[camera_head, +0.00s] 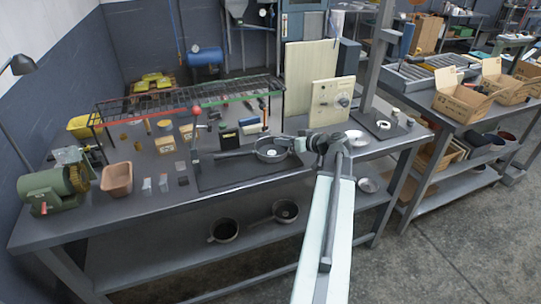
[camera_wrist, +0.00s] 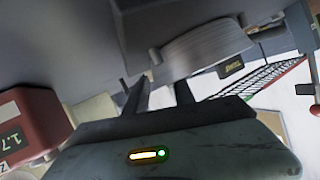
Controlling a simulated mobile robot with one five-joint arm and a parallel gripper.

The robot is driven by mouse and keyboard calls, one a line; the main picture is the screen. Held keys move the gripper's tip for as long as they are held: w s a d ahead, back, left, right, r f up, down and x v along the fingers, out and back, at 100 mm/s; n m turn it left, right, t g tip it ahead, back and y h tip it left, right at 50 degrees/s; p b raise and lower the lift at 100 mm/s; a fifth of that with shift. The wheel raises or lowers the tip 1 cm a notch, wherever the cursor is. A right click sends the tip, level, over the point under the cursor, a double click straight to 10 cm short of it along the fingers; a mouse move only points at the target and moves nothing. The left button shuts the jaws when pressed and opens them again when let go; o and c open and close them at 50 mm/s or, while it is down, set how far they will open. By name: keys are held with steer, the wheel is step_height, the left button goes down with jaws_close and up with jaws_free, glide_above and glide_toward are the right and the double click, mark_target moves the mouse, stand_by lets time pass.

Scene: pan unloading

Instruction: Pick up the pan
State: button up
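A dark metal pan (camera_head: 271,157) sits on a dark mat on the workbench, its handle (camera_head: 236,154) pointing left. A small pale item (camera_head: 271,152) shows inside it. My gripper (camera_head: 308,143) is just right of the pan, at bench-top height. In the wrist view a brushed metal curved wall (camera_wrist: 205,48), seemingly the pan's side, is just beyond my fingers. The two fingers (camera_wrist: 160,93) stand apart with a gap between them and hold nothing that I can see. Whether a finger touches the pan cannot be told.
A wire rack (camera_head: 190,97) stands behind the pan. A beige panel box (camera_head: 330,103) stands behind my gripper. A black container (camera_head: 229,139) is left of the pan. Two more pans (camera_head: 223,231) (camera_head: 286,211) lie on the lower shelf. Metal dishes (camera_head: 356,138) are to the right.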

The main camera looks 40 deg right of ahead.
steer(key=shift+w+f, duration=0.15)
steer(key=shift+w, duration=0.1)
steer(key=shift+s, duration=0.1)
jaws_close()
steer(key=shift+a, duration=0.1)
stand_by(1.0)
